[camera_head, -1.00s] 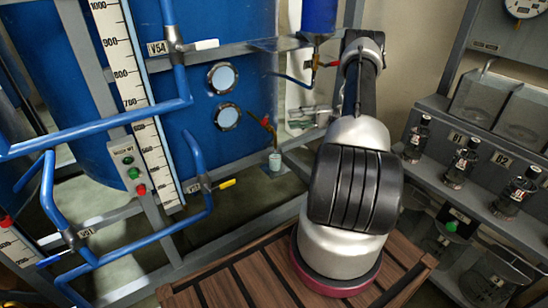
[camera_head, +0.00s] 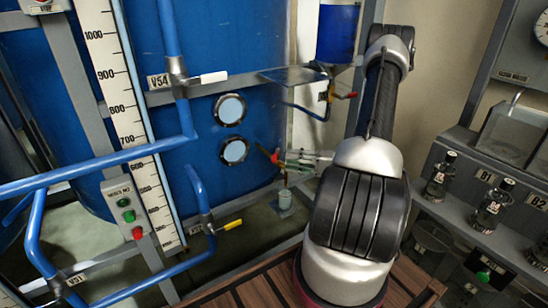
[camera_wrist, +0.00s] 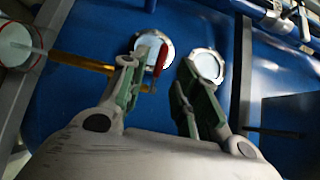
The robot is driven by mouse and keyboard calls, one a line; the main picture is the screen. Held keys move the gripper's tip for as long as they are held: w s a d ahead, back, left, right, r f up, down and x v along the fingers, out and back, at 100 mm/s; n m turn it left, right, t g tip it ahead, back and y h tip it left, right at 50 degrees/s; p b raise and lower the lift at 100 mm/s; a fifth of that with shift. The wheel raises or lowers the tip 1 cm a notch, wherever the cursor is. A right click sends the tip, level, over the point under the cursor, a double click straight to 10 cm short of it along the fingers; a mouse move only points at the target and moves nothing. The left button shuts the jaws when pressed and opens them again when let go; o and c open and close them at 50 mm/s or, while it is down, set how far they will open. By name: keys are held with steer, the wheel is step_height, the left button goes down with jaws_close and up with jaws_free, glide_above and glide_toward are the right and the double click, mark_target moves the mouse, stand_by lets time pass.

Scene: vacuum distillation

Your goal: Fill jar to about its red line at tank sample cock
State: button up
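The sample cock (camera_head: 262,149) juts from the blue tank, with a brass stem and a red handle; it also shows in the wrist view (camera_wrist: 85,62). The jar (camera_head: 285,200), small and pale, stands upright below the cock's outlet, and at the left edge of the wrist view (camera_wrist: 18,45). A thin pale line runs between outlet and jar; I cannot tell whether it is liquid. My gripper (camera_head: 280,158) is open at the cock. In the wrist view my gripper (camera_wrist: 160,92) has the red handle (camera_wrist: 160,60) between its fingers, close to the left one.
Blue pipes with a yellow-handled valve (camera_head: 230,225) stand left of the jar. A scale board (camera_head: 130,110) and a button box (camera_head: 124,205) are farther left. A shelf (camera_head: 470,215) with dark-capped bottles is at right.

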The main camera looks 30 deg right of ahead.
mark_target(275, 157)
steer(key=x, duration=0.6)
steer(key=shift+w+a, duration=0.2)
steer(key=shift+a, duration=0.05)
steer(key=shift+c, duration=0.4)
jaws_close()
